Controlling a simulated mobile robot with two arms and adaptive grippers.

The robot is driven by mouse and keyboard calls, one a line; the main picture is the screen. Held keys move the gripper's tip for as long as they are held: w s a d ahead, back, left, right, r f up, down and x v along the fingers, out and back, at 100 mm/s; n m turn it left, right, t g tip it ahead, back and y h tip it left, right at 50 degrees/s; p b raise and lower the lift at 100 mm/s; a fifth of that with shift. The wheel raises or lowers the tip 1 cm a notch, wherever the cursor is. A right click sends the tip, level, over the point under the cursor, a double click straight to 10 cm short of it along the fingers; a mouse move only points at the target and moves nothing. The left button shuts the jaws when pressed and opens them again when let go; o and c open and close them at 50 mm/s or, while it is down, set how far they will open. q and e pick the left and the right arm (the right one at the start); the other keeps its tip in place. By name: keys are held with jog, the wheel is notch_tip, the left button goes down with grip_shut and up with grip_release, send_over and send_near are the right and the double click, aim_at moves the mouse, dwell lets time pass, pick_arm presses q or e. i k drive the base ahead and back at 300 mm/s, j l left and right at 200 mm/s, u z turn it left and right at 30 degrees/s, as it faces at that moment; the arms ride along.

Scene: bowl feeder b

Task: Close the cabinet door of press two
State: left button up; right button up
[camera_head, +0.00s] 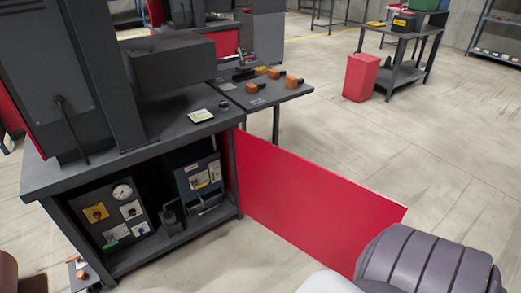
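The red cabinet door (305,200) stands wide open, swung out to the right from the front right corner of the dark press cabinet (215,127). The open cabinet shows a gauge (122,192), a yellow switch (95,212) and a grey-blue control box (198,175) inside. A dark ridged arm part of mine (430,262) is at the lower right, overlapping the door's lower right corner in the picture. I cannot tell whether it touches the door. Neither gripper is in view.
A side table (265,95) with orange blocks stands behind the door. A red bin (361,78) and a dark cart (405,72) stand farther back on the right. The floor right of the door is clear. A small low item (80,272) is at the lower left.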

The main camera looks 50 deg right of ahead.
aim_at(331, 217)
jog(key=k+l+u, duration=0.15)
jog(key=l, duration=0.3)
jog(key=l+u, duration=0.2)
jog(key=l, duration=0.25)
jog(key=k+l+u, duration=0.15)
jog(key=l, duration=0.25)
jog(key=k+l+u, duration=0.2)
jog(key=l, duration=0.2)
jog(key=k+l, duration=0.2)
jog(key=l, duration=0.2)
jog(key=k+l, duration=0.15)
jog(key=l, duration=0.25)
jog(key=k+l, duration=0.2)
jog(key=l, duration=0.15)
jog(key=k+l, duration=0.2)
jog(key=l, duration=0.2)
jog(key=k+l, duration=0.15)
jog(key=l, duration=0.25)
jog(key=k+l, duration=0.2)
jog(key=l, duration=0.2)
jog(key=k+l, duration=0.15)
jog(key=l, duration=0.2)
